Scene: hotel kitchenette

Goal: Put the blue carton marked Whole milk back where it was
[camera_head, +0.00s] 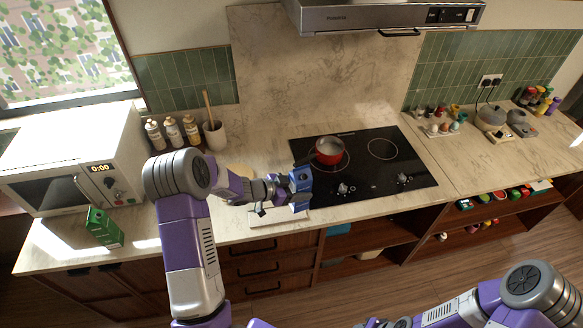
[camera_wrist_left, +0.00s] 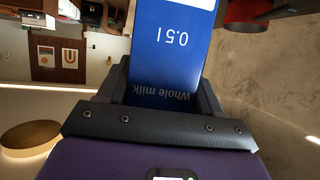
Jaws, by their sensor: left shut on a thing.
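The blue carton (camera_head: 300,186) is in my left gripper (camera_head: 287,188), above the front of the counter at the left edge of the hob. In the left wrist view the carton (camera_wrist_left: 172,40) shows the words "Whole milk" and "0.5 l" upside down. The fingers of my left gripper (camera_wrist_left: 165,88) are shut on its two sides. The gripper and arm hide part of the carton in the head view, and I cannot tell whether its base touches anything. My right arm shows at the bottom right of the head view, but its gripper is out of the picture.
A black hob (camera_head: 385,185) with a red pot (camera_head: 329,151) lies right of the carton. A pale board (camera_head: 268,219) lies under my left wrist. Bottles (camera_head: 172,131) and a utensil pot (camera_head: 215,136) stand behind.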

